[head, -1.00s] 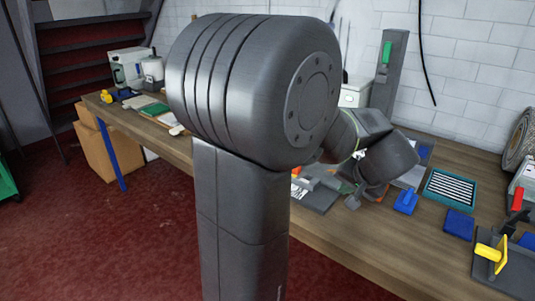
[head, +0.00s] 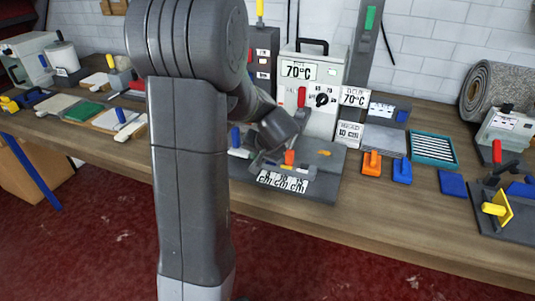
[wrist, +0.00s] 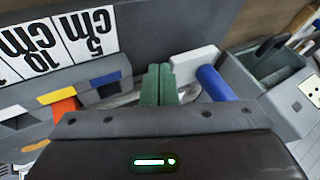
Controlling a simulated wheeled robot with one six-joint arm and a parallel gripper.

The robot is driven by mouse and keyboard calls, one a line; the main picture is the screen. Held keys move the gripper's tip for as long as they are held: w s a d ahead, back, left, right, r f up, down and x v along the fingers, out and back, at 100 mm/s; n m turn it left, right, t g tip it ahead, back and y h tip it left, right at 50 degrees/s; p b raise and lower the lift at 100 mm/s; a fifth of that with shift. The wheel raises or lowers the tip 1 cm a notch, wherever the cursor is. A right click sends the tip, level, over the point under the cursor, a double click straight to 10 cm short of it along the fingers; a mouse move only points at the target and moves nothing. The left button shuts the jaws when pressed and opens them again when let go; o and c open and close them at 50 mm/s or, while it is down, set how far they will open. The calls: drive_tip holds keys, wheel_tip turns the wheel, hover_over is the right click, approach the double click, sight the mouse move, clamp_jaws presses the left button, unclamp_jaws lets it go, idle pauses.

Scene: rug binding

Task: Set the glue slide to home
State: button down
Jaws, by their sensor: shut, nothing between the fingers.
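No label naming the glue slide is readable. My gripper (wrist: 157,85) shows in the wrist view as two green fingers, shut and empty. Just left of them a grey bar (wrist: 80,82) carries an orange piece (wrist: 64,107) and a yellow piece. Behind it is a plate with black-on-white cm labels (wrist: 72,38). A white block with a blue cylindrical handle (wrist: 212,80) is just right of the fingers; contact cannot be told. In the head view the cm labels (head: 283,181) and the orange piece (head: 289,157) lie below my wrist, and the fingertips are unclear.
Behind stands a white unit (head: 319,117) with a 70°C display, black knob and red lever. A grey column (head: 362,50) with a green piece stands behind. Orange (head: 371,163) and blue (head: 402,170) handled tools, a teal tray (head: 433,150) and a rolled rug (head: 495,80) are right.

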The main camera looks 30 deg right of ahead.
drive_tip(key=shift+w+a, duration=0.15)
drive_tip(key=shift+w+a+b, duration=0.4)
drive_tip(key=shift+w+a, duration=0.3)
drive_tip(key=shift+w, duration=0.05)
drive_tip(key=shift+w+r, duration=0.1)
